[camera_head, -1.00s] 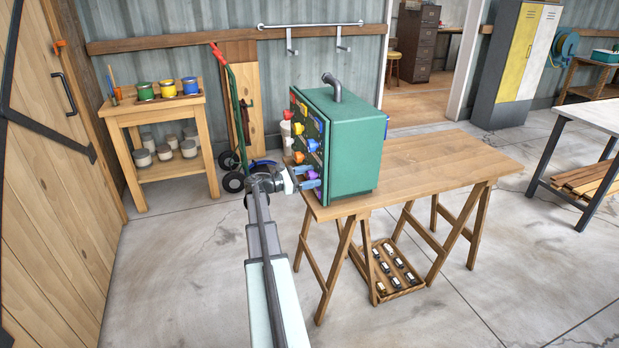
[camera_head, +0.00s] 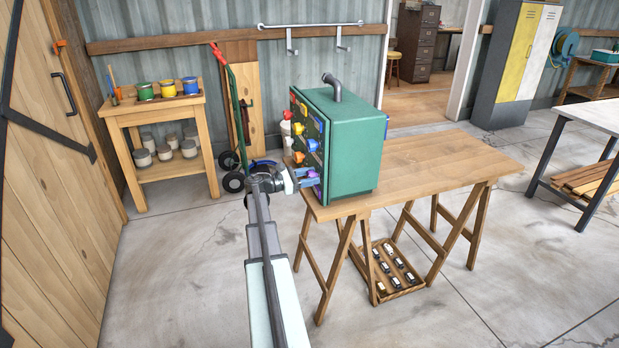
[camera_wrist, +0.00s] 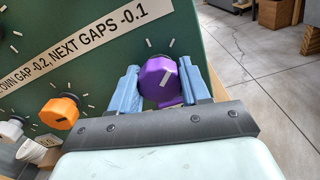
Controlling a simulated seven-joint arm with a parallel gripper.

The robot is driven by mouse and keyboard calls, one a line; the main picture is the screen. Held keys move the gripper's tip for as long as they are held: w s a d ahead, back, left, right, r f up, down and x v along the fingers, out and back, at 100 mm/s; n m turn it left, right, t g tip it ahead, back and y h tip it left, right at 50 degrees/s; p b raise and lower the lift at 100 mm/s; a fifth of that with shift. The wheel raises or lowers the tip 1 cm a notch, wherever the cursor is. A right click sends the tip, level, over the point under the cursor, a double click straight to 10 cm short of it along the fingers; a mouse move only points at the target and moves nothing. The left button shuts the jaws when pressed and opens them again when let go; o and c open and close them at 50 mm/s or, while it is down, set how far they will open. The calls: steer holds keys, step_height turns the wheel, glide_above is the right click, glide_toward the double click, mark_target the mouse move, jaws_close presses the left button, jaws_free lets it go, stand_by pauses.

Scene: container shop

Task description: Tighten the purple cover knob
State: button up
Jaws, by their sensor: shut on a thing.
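The purple knob (camera_wrist: 158,77) is on the face of a green box, with a white mark on its front. It sits between the two blue fingers of my gripper (camera_wrist: 158,69), which is shut on it. A purple piece (camera_wrist: 170,103) shows just below the knob. In the head view my gripper (camera_head: 308,177) reaches the lower part of the box's left face, and its fingers mostly hide the knob. The green box (camera_head: 352,150) stands on the wooden table with a grey bent pipe on top.
An orange knob (camera_wrist: 60,112) and a white knob (camera_wrist: 12,130) are to the left on the same face, under a printed label strip (camera_wrist: 75,52). The wooden table (camera_head: 440,165) is bare right of the box. A crate (camera_head: 400,284) sits under it.

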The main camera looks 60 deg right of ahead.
steer(key=shift+m, duration=0.3)
steer(key=m, duration=0.3)
steer(key=shift+m, duration=0.4)
steer(key=m, duration=0.4)
stand_by(0.4)
steer(key=o, duration=1)
steer(key=shift+o, duration=0.2)
steer(key=v, duration=1.3)
steer(key=shift+w+a, duration=0.25)
steer(key=shift+a, duration=0.05)
